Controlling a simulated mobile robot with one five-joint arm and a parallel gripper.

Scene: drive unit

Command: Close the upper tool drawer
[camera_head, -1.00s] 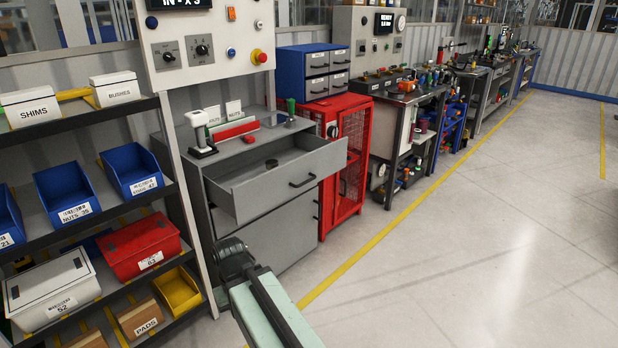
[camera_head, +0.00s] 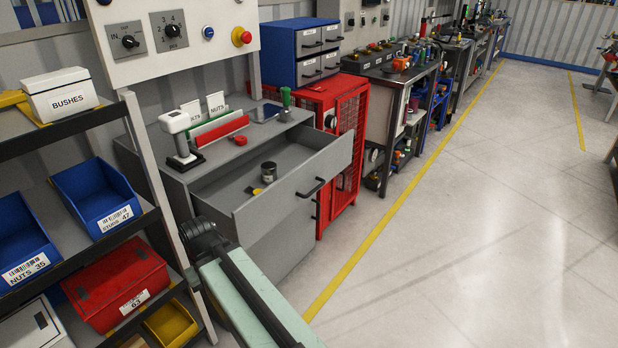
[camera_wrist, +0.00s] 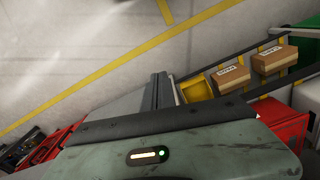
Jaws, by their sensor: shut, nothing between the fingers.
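The upper tool drawer (camera_head: 275,213) of the grey cabinet stands pulled out in the head view, with a black bar handle (camera_head: 311,188) on its front. Inside lie a small dark tin (camera_head: 268,172) and a small yellow piece. My arm reaches up from the bottom of the head view, its dark end beside the drawer's left front corner in the picture; whether it touches cannot be told. In the wrist view my gripper (camera_wrist: 161,90) is shut and empty, its dark fingers close together. The drawer's handle is not clearly seen in that view.
A shelf rack with blue bins (camera_head: 97,196) and a red box (camera_head: 117,284) stands close on the left. A red mesh cabinet (camera_head: 345,135) stands beyond the drawer. A scanner (camera_head: 179,135) stands on the cabinet top. The floor to the right is clear.

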